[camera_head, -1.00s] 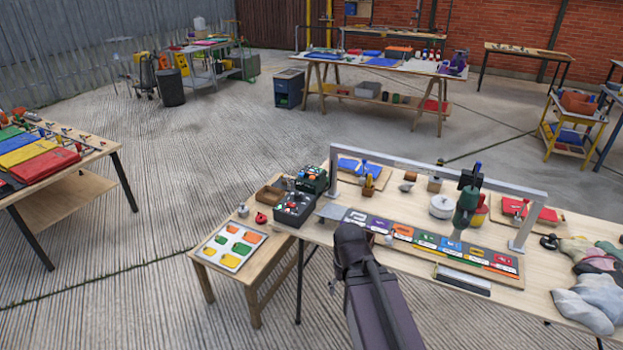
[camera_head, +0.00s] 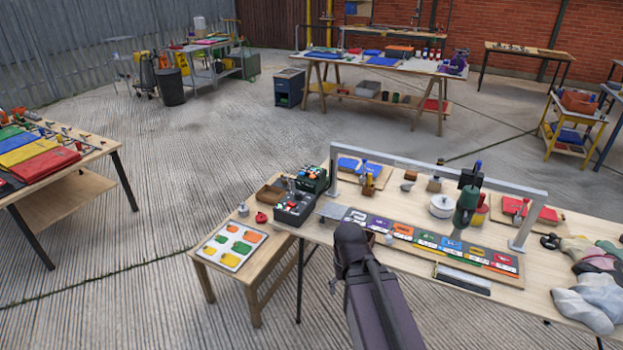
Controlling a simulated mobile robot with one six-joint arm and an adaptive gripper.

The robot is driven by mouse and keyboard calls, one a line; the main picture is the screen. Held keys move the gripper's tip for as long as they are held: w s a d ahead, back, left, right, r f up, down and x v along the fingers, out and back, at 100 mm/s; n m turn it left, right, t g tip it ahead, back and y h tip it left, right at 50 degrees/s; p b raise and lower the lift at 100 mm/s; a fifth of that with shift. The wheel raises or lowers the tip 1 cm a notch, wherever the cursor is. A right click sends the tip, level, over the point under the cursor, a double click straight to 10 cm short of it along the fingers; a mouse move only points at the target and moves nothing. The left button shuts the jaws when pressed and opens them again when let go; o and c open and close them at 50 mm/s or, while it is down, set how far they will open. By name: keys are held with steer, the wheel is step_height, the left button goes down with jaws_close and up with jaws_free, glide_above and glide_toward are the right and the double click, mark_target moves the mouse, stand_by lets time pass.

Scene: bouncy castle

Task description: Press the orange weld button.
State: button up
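A black control box (camera_head: 294,208) with small red and pale buttons sits at the left end of the wooden worktable (camera_head: 560,262). Behind it stands a dark green box (camera_head: 312,180) with small orange and red spots on top. A strip of coloured icon panels runs along the table, with an orange panel (camera_head: 403,231) among them. I cannot tell which of these is the weld button. My gripper's fingers cannot be made out.
A grey frame (camera_head: 440,172) arches over the strip, with a green tool (camera_head: 466,207) hanging there. A white pot (camera_head: 442,206) stands behind the strip. A low bench (camera_head: 262,290) with a colour sheet (camera_head: 228,246) adjoins at left. Open concrete floor lies beyond.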

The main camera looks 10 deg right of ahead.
steer(key=shift+c, duration=0.3)
jaws_close()
stand_by(1.1)
